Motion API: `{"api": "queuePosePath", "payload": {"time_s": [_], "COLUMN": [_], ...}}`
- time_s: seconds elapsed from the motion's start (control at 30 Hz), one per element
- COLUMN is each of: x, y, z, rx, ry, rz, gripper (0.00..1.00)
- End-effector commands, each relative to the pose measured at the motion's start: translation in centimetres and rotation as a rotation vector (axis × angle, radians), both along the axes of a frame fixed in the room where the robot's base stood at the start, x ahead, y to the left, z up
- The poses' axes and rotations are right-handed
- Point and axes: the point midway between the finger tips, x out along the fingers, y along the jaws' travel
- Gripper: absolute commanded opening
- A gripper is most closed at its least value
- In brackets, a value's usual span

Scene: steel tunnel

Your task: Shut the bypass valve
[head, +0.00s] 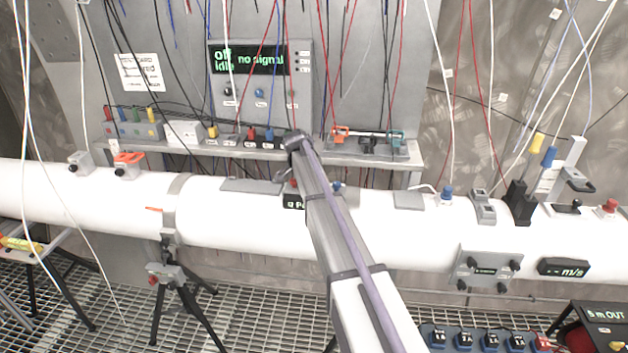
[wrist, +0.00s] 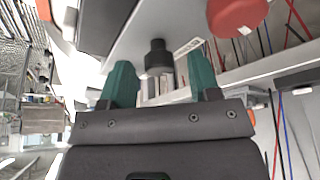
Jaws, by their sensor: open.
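My gripper (wrist: 161,80) shows in the wrist view with two green fingers spread apart, one on each side of a short black cylindrical knob (wrist: 158,58). The knob sits between the fingers; I cannot tell whether either finger touches it. A red round knob (wrist: 237,14) is close by at the upper right. In the head view my arm hides my gripper and what is behind it. No label naming the bypass valve is readable.
A grey shelf (head: 235,150) behind the pipe carries connectors and an orange-and-teal fixture (head: 367,137). Many wires hang around it. A panel (head: 262,60) reads "no signal". A tripod (head: 178,290) stands below the pipe.

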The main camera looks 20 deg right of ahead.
Motion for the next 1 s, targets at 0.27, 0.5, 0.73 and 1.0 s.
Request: {"api": "queuePosePath", "payload": {"time_s": [0.27,0.5,0.73,1.0], "x": [-0.3,-0.9,-1.1,-1.1], "y": [0.9,3.1,4.0,4.0], "z": [3.1,8.9,10.2,10.0], "rx": [0.0,0.0,0.0,0.0], "ry": [0.0,-0.001,0.0,0.0], "rz": [0.002,0.001,0.0,0.0], "gripper": [0.56,0.56,0.56,0.56]}}
